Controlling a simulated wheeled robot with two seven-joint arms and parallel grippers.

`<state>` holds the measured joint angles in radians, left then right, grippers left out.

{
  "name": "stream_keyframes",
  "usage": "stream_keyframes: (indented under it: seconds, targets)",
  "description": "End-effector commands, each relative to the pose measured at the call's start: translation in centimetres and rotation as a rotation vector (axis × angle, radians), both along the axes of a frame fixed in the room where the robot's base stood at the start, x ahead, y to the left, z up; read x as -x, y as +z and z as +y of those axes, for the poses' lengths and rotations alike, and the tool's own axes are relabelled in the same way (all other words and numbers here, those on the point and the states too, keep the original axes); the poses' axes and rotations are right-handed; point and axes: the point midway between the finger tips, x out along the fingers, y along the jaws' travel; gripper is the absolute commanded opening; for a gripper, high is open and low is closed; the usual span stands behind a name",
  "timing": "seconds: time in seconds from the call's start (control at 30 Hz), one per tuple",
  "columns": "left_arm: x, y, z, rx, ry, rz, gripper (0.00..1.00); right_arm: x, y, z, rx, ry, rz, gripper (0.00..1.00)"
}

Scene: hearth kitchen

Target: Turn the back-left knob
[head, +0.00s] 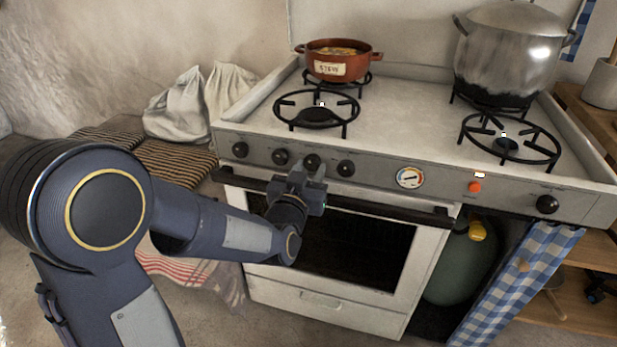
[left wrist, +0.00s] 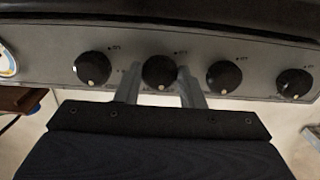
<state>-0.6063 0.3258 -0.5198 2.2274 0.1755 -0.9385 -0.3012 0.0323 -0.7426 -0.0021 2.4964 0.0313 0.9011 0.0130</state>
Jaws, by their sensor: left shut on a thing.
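A row of black knobs sits at the left of the stove's front panel (head: 378,175). My left gripper (head: 311,170) is at the panel, shut on the third knob from the left (head: 312,161). In the left wrist view, turned over, its two fingers stand on either side of this knob (left wrist: 159,71). Its white mark points toward the bottom of that picture, like the marks on the neighbouring knobs (left wrist: 92,68) (left wrist: 224,76). Which burner each knob serves cannot be read. The back-left burner lies under a red stew pot (head: 338,63). My right gripper is not in view.
A black oven handle (head: 380,210) runs just below the panel. A round gauge (head: 410,177), a red button (head: 474,187) and another knob (head: 547,204) are farther right. A large steel pot (head: 506,55) stands at the back right. A cushioned bench is at left.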

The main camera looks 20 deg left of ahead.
Motion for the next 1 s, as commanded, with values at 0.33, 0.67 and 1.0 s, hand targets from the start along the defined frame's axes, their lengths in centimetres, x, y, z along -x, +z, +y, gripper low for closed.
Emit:
stream_keyframes:
  seconds: [0.33, 0.67, 1.0]
  targets:
    - [0.0, -0.4, 0.0, 0.332, 0.001, -0.014, 0.12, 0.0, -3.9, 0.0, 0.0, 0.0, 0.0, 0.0]
    - [0.0, -0.3, -0.2, 0.636, 0.001, -0.025, 0.12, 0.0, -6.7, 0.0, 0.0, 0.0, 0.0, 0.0]
    - [0.0, -0.1, -0.3, 0.865, 0.0, -0.029, 0.12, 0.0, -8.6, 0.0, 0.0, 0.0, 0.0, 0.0]
